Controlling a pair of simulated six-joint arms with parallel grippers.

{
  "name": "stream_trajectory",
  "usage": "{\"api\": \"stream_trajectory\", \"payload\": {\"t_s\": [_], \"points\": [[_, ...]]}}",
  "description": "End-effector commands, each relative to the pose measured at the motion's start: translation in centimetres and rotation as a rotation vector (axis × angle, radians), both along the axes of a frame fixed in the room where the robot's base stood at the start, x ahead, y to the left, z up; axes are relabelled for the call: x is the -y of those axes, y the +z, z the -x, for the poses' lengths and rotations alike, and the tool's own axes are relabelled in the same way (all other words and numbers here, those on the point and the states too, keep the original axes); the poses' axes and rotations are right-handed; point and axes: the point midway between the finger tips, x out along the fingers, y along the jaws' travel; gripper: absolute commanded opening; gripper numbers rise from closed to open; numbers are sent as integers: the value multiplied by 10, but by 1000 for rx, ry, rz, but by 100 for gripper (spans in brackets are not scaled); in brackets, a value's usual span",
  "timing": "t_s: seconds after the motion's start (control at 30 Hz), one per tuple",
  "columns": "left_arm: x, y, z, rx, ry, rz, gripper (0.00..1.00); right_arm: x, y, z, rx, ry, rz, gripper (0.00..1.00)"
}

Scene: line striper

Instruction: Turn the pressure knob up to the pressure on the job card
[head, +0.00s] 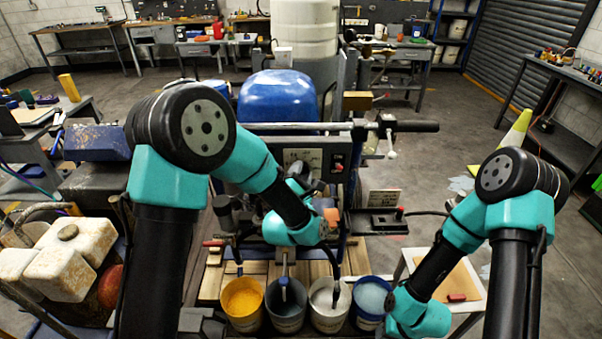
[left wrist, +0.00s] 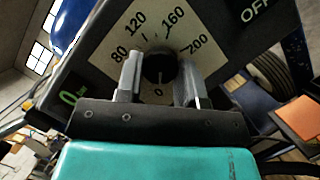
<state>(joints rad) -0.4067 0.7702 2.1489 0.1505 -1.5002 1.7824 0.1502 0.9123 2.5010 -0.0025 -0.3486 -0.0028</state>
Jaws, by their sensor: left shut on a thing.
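The black pressure knob (left wrist: 159,68) sits on a pale dial plate (left wrist: 110,38) marked 0, 80, 120, 160 and 200 in the left wrist view. A light mark on the knob points toward the 0. My left gripper (left wrist: 160,76) is shut on the knob, one finger on each side. A green display (left wrist: 72,97) beside the dial reads 0. In the head view my left gripper (head: 302,178) is at the machine's panel (head: 302,157), and the arm hides the knob. My right gripper is out of sight.
A row of paint buckets (head: 242,300) stands below the panel. A handlebar (head: 405,126) crosses above it, and a blue tank (head: 277,97) sits behind. Stained white containers (head: 65,250) are at the left. Open floor (head: 440,150) lies to the right.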

Motion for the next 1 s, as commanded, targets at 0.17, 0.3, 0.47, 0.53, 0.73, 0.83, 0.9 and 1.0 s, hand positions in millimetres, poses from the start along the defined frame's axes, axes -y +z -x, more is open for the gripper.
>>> {"api": "stream_trajectory", "payload": {"t_s": [0.17, 0.3, 0.47, 0.53, 0.73, 0.83, 0.9, 1.0], "points": [[0, 0, 0, -1, 0, -11, 12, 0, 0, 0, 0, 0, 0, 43], [0, 0, 0, -4, 0, -43, 12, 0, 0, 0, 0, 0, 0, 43], [-1, 1, 0, -9, -1, -113, 12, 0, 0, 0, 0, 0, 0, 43], [-1, 1, 0, -12, 0, -154, 12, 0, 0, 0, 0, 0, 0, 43], [-1, 2, 0, -25, -1, -310, 12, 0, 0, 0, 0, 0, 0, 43], [-2, 3, 0, -32, 0, -401, 12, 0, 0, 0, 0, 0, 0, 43], [-2, 4, 0, -37, 0, -467, 12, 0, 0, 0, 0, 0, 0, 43], [-2, 4, 0, -45, 0, -563, 12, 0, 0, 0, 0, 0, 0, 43]]}}
